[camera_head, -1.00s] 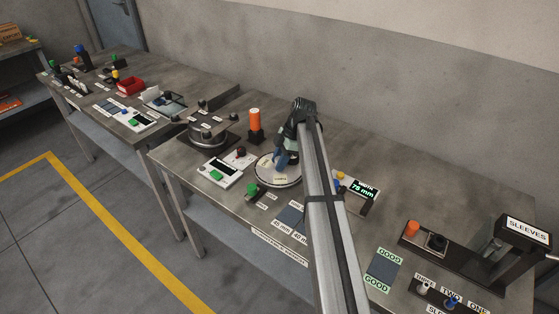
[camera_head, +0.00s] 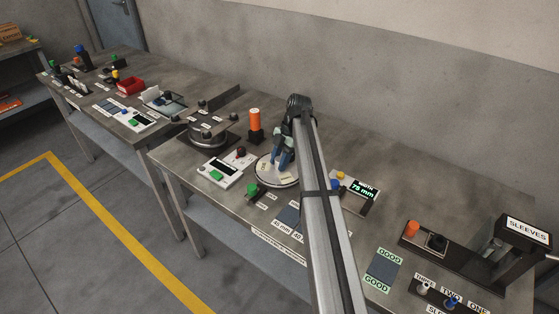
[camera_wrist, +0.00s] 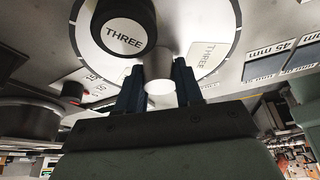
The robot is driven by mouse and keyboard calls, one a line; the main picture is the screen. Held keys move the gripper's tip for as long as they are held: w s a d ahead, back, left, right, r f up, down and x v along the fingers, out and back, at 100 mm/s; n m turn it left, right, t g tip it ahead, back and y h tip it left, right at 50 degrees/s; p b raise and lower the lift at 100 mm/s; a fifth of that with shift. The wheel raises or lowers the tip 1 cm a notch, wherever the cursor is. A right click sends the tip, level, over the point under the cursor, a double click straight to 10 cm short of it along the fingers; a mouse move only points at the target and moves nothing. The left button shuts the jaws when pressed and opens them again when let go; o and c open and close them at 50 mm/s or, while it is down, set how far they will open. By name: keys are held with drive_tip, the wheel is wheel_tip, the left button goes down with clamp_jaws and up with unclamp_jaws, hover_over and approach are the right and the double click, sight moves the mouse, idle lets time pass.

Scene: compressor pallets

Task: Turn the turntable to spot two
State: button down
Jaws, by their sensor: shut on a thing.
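The turntable (camera_head: 266,178) is a round white disc on the near bench, partly hidden behind my arm in the head view. In the wrist view the disc (camera_wrist: 216,72) fills the top, with dark tick marks near its rim. A dark cylinder with a white top marked THREE (camera_wrist: 124,38) stands on it, and a printed THREE label lies on the disc at right. My gripper (camera_wrist: 159,75) has its dark blue fingers shut on a pale round post (camera_wrist: 160,88) standing up from the disc. In the head view my gripper (camera_head: 284,155) is over the disc.
An orange cylinder (camera_head: 254,121) on a dark base stands just behind the turntable. A white panel with a green button (camera_head: 217,175) lies to its left. A 75 mm display (camera_head: 359,190) is right of my arm. The SLEEVES stand (camera_head: 522,243) is far right.

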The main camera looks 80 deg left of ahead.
drive_tip(key=shift+s, duration=0.1)
idle(0.4)
drive_tip(key=c, duration=0.7)
unclamp_jaws()
drive_tip(key=shift+c, duration=0.2)
drive_tip(key=shift+r, duration=0.1)
drive_tip(key=v, duration=1.3)
drive_tip(key=shift+r, duration=0.3)
drive_tip(key=shift+a, duration=0.1)
